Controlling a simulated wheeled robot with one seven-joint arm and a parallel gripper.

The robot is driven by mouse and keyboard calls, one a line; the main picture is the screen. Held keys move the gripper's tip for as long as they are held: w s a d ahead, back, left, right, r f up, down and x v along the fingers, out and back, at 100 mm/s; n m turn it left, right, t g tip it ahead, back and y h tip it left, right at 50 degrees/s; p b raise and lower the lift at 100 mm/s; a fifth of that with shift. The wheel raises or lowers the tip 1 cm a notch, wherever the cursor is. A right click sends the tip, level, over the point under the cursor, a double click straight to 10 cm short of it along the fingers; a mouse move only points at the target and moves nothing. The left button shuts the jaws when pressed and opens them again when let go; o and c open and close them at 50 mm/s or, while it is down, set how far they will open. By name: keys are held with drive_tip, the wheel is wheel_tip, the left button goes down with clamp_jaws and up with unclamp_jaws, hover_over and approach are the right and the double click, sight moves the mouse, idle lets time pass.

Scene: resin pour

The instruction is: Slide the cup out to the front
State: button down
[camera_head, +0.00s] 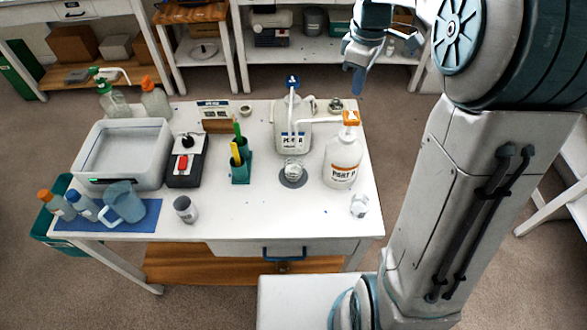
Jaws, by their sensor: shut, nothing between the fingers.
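A clear cup (293,168) stands upright on a dark round disc (291,183) on the white workbench. It is in front of a white jug with a blue pump top (292,128) and left of a jug with an orange pump top (343,163). A second small clear cup (359,206) stands near the bench's front right corner. My gripper (357,90) is raised above and beyond the back right corner of the bench, fingers pointing down, shut and empty. It is well apart from both cups.
A grey bin (123,184), a black-and-red device (184,182) and a green pen holder (241,173) stand to the left. A blue pitcher (123,202) and bottles sit on a blue mat (148,220). A grey jar (185,208) is near the front. The front middle is clear.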

idle(0.3)
drive_tip(key=s+f+m+t, duration=0.1)
drive_tip(key=s+m+t, duration=0.2)
drive_tip(key=s+m, duration=0.9)
drive_tip(key=shift+s+t, duration=0.3)
drive_tip(key=shift+s, duration=4.3)
